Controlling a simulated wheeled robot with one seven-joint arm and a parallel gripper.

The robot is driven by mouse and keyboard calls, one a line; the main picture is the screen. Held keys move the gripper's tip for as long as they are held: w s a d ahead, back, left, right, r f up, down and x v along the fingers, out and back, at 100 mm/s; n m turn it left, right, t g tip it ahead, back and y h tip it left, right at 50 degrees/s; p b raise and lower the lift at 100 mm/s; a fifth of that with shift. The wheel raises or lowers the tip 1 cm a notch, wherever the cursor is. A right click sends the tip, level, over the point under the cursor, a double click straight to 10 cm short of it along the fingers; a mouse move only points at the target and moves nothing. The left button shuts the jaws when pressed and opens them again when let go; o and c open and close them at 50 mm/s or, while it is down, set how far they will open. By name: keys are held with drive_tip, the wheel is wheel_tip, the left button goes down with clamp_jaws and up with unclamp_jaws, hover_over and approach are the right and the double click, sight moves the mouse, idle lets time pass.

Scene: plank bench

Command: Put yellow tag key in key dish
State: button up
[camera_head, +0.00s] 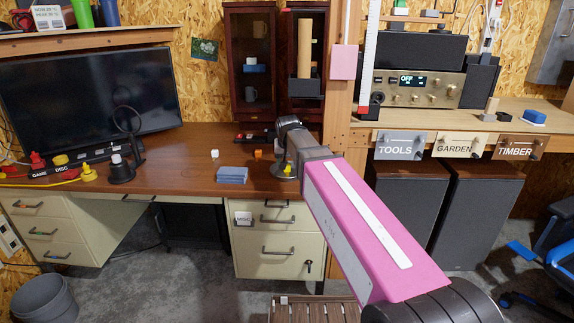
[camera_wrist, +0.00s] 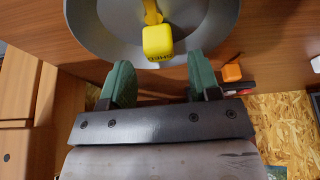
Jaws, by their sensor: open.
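The grey round key dish (camera_wrist: 95,28) is at the top of the wrist view. It also shows on the brown desk in the head view (camera_head: 278,174), partly hidden by my arm. The yellow tag key (camera_wrist: 158,41) is within the dish's outline, its yellow key shaft pointing away from me. A bit of its yellow also shows at the dish in the head view (camera_head: 288,168). My gripper (camera_wrist: 158,72) is over the near side of the dish. Its two green fingers are apart, on either side of the tag's near end, with visible gaps and nothing gripped.
An orange block (camera_wrist: 232,72) lies on the desk beside the dish. A white cube (camera_head: 226,155) and a blue stack (camera_head: 232,175) are to the dish's left in the head view. A monitor (camera_head: 95,95) stands at the far left. Desk between is clear.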

sight(287, 176)
drive_tip(key=v, duration=0.9)
drive_tip(key=shift+r, duration=0.2)
drive_tip(key=shift+s, duration=0.15)
